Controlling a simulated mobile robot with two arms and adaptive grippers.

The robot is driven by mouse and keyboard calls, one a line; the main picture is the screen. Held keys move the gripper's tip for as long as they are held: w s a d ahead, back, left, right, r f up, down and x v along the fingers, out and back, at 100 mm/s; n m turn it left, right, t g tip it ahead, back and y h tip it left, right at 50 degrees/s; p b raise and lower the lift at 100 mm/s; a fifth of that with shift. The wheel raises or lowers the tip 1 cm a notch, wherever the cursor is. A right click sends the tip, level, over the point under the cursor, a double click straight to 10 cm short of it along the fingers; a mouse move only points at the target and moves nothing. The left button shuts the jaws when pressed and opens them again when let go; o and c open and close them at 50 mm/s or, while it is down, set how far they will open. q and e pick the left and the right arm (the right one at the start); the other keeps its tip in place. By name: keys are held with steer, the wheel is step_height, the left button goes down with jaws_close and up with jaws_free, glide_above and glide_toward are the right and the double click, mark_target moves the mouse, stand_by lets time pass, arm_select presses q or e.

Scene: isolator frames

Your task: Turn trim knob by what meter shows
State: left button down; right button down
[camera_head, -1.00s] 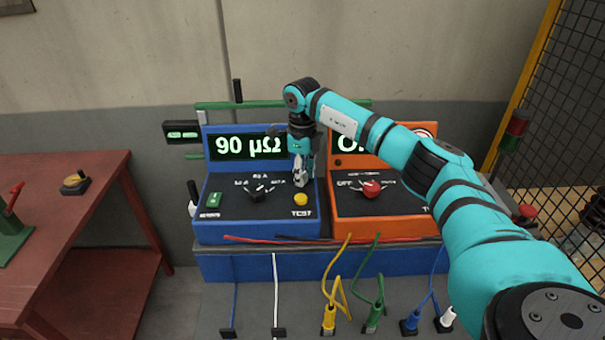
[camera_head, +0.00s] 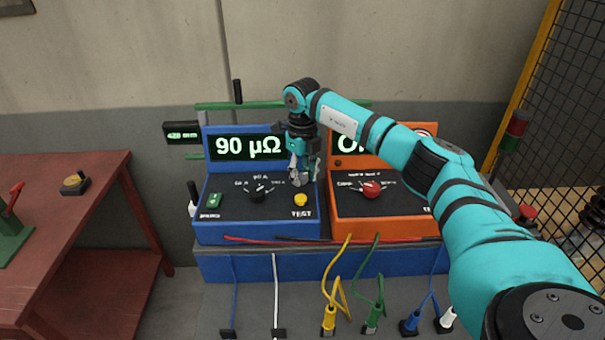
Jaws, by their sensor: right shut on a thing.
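My right gripper (camera_head: 299,180) reaches down over the right part of the blue test unit (camera_head: 257,231), just behind the yellow TEST button (camera_head: 301,200). Its fingers are shut on a small part there, apparently the trim knob, which they hide. The blue unit's display (camera_head: 235,147) reads 90 µΩ. A small dark meter (camera_head: 182,133) with green digits stands at the upper left; its reading is too small to make out surely. A black selector knob (camera_head: 259,193) sits mid-panel. My left gripper is out of view.
An orange unit (camera_head: 378,225) with a red knob (camera_head: 371,188) stands close on the right, its display partly behind my arm. Red and black leads (camera_head: 275,238) lie along the front. Colored cables hang below. A red table (camera_head: 85,205) is at the left.

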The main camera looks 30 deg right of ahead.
mark_target(302, 174)
steer(key=shift+r, duration=0.1)
steer(key=c, duration=1)
jaws_free()
step_height(302, 174, up, 12)
steer(key=shift+f, duration=0.1)
